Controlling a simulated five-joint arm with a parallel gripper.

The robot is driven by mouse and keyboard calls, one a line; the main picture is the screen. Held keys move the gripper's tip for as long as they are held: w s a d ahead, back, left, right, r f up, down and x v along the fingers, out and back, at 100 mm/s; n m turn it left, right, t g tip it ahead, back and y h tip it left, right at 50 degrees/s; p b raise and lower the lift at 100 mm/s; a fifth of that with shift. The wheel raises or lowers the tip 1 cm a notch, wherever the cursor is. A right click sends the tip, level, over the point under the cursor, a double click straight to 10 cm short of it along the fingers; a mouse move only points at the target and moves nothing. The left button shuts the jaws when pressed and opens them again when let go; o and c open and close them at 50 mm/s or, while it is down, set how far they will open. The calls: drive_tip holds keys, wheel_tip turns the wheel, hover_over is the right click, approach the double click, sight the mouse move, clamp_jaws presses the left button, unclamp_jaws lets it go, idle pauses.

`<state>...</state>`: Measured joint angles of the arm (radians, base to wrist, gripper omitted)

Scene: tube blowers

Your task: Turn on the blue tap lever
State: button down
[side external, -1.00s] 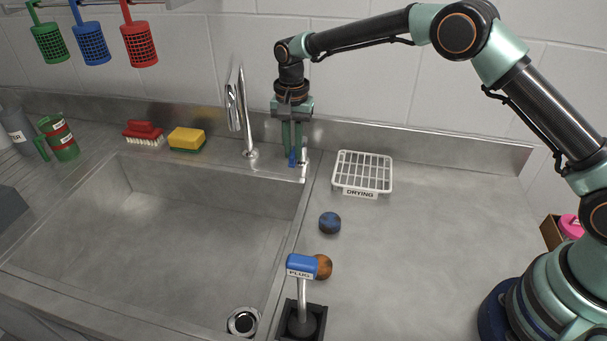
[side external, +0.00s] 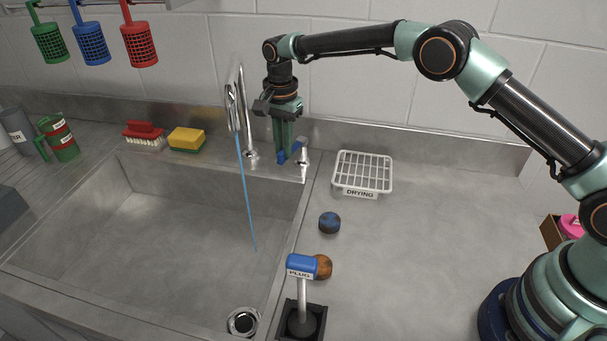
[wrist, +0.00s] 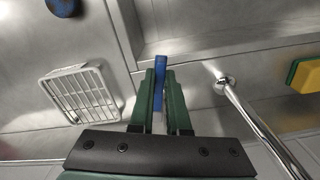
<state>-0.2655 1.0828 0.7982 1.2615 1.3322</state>
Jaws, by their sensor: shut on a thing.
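The blue tap lever (side external: 282,157) sits on a small chrome post (side external: 303,168) at the back right corner of the sink. My gripper (side external: 284,152) points down and is shut on the lever. In the wrist view the lever (wrist: 160,80) shows between the two green fingers (wrist: 157,95). The chrome tap (side external: 245,110) stands just left of my gripper. A thin blue stream of water (side external: 245,195) runs from its spout into the sink.
A white drying rack (side external: 362,172) lies right of the tap. A dark blue round thing (side external: 329,222) and the blue plug lever (side external: 301,264) are nearer the front. A yellow sponge (side external: 187,138) and a red brush (side external: 143,133) sit behind the sink (side external: 180,230).

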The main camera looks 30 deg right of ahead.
drive_tip(key=shift+r, duration=0.1)
drive_tip(key=c, duration=0.9)
unclamp_jaws()
wheel_tip(320, 180, up, 12)
drive_tip(key=shift+r, duration=0.1)
